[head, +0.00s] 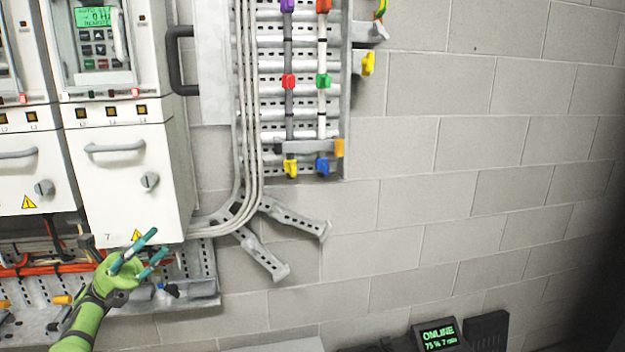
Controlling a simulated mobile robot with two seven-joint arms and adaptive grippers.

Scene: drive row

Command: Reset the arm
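My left gripper (147,254) comes in from the lower left on a green arm. Its two teal fingers are spread apart with nothing between them. In the picture it overlaps the bottom edge of a white drive cabinet (130,190); I cannot tell whether it touches it. My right gripper and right arm are out of the view.
The drive cabinet has a keypad with a green display (97,16), a grey handle (115,146) and a round knob (149,181). A perforated cable rack (270,90) with coloured clips hangs to its right. Bare block wall (480,190) fills the right side.

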